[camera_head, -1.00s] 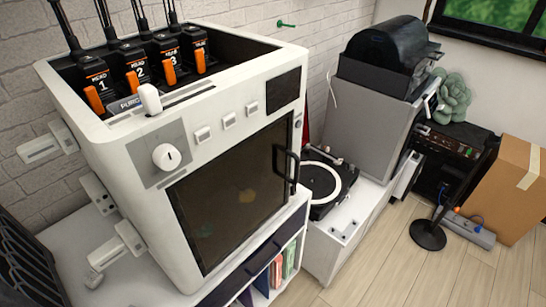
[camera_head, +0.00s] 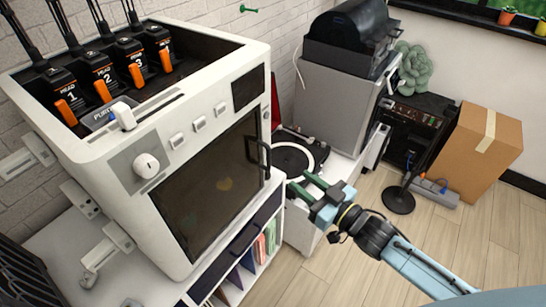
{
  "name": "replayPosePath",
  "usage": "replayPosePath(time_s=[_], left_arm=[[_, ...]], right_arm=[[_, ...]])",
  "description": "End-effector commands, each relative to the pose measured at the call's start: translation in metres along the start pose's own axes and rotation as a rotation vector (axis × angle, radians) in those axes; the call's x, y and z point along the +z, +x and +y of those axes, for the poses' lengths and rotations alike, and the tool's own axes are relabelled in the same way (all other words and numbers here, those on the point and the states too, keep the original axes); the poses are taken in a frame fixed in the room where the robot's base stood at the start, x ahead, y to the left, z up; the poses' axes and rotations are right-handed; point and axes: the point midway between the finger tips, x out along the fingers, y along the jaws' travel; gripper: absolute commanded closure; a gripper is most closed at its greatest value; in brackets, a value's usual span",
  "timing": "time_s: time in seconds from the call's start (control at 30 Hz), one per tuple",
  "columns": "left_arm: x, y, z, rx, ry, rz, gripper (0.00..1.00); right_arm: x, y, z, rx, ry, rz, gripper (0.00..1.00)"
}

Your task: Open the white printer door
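The white printer (camera_head: 125,165) stands on a white cabinet at the left of the head view. Its dark glass door (camera_head: 208,190) is shut in the front face. A black upright handle (camera_head: 257,157) is on the door's right edge. My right gripper (camera_head: 302,187) has come in from the lower right, with green fingers spread apart and nothing between them. It is to the right of and a little below the handle, apart from it in the picture. My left gripper is not in view.
A turntable (camera_head: 296,155) sits on the low white unit right of the printer, behind my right gripper. A grey cabinet (camera_head: 340,108), a black stand (camera_head: 398,200) and a cardboard box (camera_head: 478,150) are further right. The wooden floor (camera_head: 430,245) is partly clear.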

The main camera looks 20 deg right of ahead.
Motion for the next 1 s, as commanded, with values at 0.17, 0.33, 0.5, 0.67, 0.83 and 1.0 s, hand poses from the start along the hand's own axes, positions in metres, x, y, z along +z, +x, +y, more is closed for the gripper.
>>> replayPosePath(time_s=[0.17, 0.33, 0.5, 0.67, 0.83, 1.0], left_arm=[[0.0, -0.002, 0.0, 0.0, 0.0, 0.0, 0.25], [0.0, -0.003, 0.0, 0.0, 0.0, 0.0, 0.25], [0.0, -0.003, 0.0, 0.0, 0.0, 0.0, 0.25], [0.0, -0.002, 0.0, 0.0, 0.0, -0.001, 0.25], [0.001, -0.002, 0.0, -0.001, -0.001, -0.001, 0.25], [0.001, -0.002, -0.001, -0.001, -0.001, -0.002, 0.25]], right_arm=[[-0.002, 0.037, 0.001, 0.001, 0.0, 0.003, 0.67], [-0.001, 0.071, 0.001, 0.002, -0.001, 0.001, 0.67], [0.0, 0.097, 0.001, 0.003, 0.001, 0.0, 0.67], [0.001, 0.11, 0.001, 0.002, 0.0, -0.002, 0.67], [0.001, 0.113, 0.001, 0.002, -0.001, -0.002, 0.67], [0.001, 0.113, 0.001, 0.002, -0.001, -0.002, 0.67]])
